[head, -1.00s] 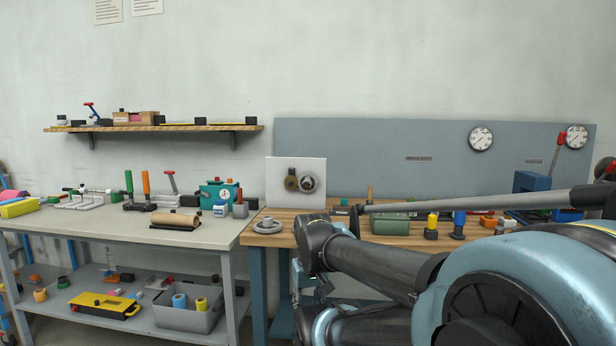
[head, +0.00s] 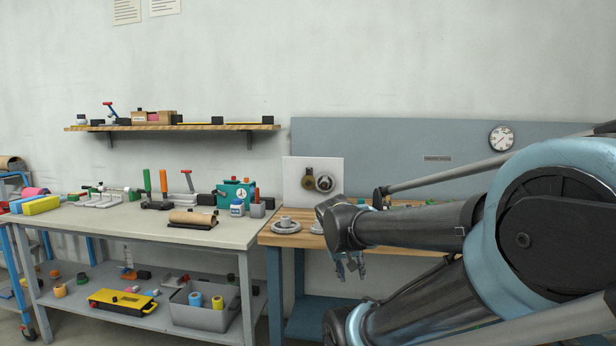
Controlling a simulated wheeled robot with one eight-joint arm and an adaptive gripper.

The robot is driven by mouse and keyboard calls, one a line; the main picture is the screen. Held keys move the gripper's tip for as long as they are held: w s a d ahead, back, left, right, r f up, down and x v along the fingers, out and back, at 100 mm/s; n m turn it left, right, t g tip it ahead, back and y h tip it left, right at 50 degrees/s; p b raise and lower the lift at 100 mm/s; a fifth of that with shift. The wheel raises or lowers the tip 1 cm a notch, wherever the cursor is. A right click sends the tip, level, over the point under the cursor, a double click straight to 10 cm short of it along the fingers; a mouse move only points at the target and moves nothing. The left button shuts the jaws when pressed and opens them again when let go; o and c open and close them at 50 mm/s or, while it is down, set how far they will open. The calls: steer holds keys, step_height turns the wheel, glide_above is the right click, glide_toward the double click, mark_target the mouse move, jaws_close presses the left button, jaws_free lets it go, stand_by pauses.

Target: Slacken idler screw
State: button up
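A white upright plate (head: 299,172) stands at the back of the wooden bench. It carries a brass-coloured round part (head: 308,180) and a grey-and-dark round part (head: 325,183) side by side, probably the idler assembly. The idler screw itself is too small to make out. My gripper (head: 350,268) hangs from the end of my arm, pointing down, in front of the wooden bench's front edge and below its top. It is apart from the plate. Its fingers are small and partly in shadow, and I see nothing held between them.
The wooden bench (head: 271,238) holds grey flanged parts (head: 286,225) near its left end; my arm hides much of its right side. A grey table (head: 120,222) to the left holds clamps, a teal box (head: 236,194) and a roller (head: 192,217). A shelf (head: 240,127) hangs above.

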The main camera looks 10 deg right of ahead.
steer(key=w+r+m+t+h, duration=0.1)
steer(key=w+r+t, duration=0.1)
steer(key=w+r, duration=0.2)
steer(key=w+r+m+t+h, duration=0.1)
steer(key=w+r+t, duration=0.1)
steer(key=w+r, duration=0.2)
steer(key=w+r+t+h, duration=0.1)
steer(key=w+r, duration=0.2)
steer(key=w, duration=0.6)
steer(key=shift+w+r+m+t+h, duration=0.15)
steer(key=shift+r+m+t+h, duration=0.15)
steer(key=shift+r+m+t, duration=0.1)
steer(key=w+a+r+t, duration=0.3)
steer(key=w+a+r, duration=0.1)
steer(key=w, duration=0.2)
steer(key=t+y, duration=0.2)
steer(key=t, duration=0.2)
glide_toward(308, 172)
steer(key=x, duration=0.8)
steer(key=shift+r, duration=0.1)
jaws_close()
